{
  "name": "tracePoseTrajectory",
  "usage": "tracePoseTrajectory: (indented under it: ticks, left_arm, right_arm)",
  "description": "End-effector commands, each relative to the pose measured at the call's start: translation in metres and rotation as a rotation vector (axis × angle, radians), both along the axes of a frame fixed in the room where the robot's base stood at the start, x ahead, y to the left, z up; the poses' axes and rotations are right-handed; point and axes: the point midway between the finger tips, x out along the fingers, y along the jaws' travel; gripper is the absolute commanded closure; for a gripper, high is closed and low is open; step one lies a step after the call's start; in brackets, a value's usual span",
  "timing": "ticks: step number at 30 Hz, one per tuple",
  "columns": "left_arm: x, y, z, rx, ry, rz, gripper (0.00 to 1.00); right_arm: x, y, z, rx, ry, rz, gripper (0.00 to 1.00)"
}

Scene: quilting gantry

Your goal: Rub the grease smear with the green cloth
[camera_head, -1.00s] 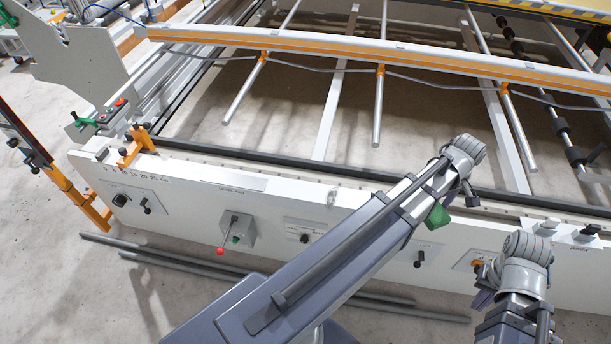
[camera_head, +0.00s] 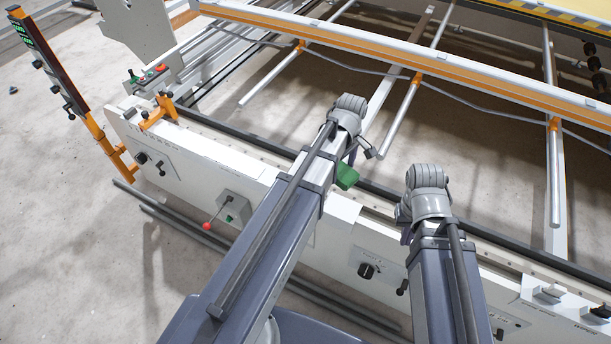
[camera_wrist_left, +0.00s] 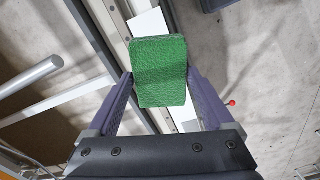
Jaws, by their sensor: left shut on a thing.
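The green cloth (camera_head: 347,176) is a small folded pad. It shows beside my left wrist, over the white front rail (camera_head: 252,178) of the gantry. In the left wrist view the cloth (camera_wrist_left: 160,72) sits between the two purple fingers of my left gripper (camera_wrist_left: 160,85), which is shut on it. Whether the cloth touches the rail I cannot tell. My right gripper (camera_head: 405,235) is mostly hidden behind its own wrist, near the front rail; its jaws cannot be made out. I see no grease smear in either view.
A lever with a red knob (camera_head: 207,226) and a black dial (camera_head: 366,270) stick out of the rail's front. An orange clamp (camera_head: 158,112) stands at its left end. Metal rods (camera_head: 402,118) and an orange-striped beam (camera_head: 330,47) lie beyond. Grey bars lie on the floor.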

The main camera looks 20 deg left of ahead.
Motion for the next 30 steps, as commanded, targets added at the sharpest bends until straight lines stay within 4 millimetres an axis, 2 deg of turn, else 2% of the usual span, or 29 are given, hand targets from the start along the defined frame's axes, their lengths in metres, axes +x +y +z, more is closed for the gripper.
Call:
tracePoseTrajectory:
  ticks: [4, 9, 15, 21, 30]
  left_arm:
    - [-0.001, 0.012, -0.021, 0.000, 0.000, 0.036, 0.58]
    - [-0.003, 0.042, -0.061, 0.000, 0.000, 0.137, 0.58]
    - [-0.007, 0.070, -0.091, 0.000, 0.000, 0.235, 0.58]
    - [-0.009, 0.081, -0.099, 0.001, 0.000, 0.274, 0.58]
    - [-0.009, 0.079, -0.104, 0.001, 0.000, 0.276, 0.58]
  right_arm:
    - [0.000, 0.000, -0.021, 0.000, 0.000, 0.000, 1.00]
    - [0.000, 0.000, -0.061, 0.000, 0.000, 0.000, 1.00]
    - [0.000, 0.000, -0.091, 0.000, 0.000, -0.001, 1.00]
    - [0.000, 0.000, -0.099, 0.000, 0.000, -0.001, 1.00]
    - [0.000, 0.000, -0.104, 0.000, 0.000, -0.001, 1.00]
